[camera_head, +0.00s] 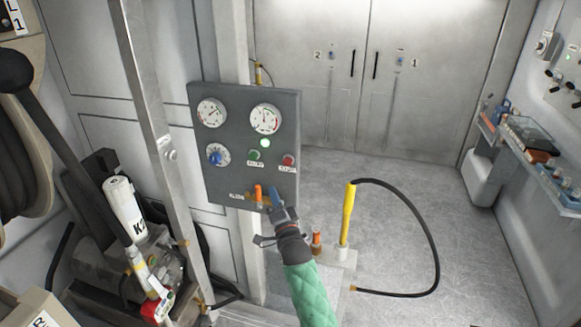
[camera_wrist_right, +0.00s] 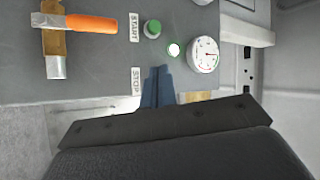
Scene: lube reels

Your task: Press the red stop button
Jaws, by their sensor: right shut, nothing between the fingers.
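The red stop button (camera_head: 288,160) is on the right side of a dark grey control panel (camera_head: 225,180), above a small label. The green start button (camera_head: 254,155) is to its left. My right gripper (camera_head: 275,192) has blue fingers pressed together and empty. In the head view it is below the stop button, in front of the panel's lower edge. In the right wrist view the fingers (camera_wrist_right: 157,78) are beside the STOP label (camera_wrist_right: 136,82). The red button does not show there, probably behind the fingers. I cannot tell whether they touch the panel. My left gripper is out of view.
An orange-handled valve (camera_head: 259,193) is just left of my fingers, with a lit green lamp (camera_head: 265,143) and gauges (camera_head: 265,118) above. A metal post (camera_head: 150,120) stands left of the panel. A yellow wand (camera_head: 347,212) with a black hose stands right. Floor beyond is clear.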

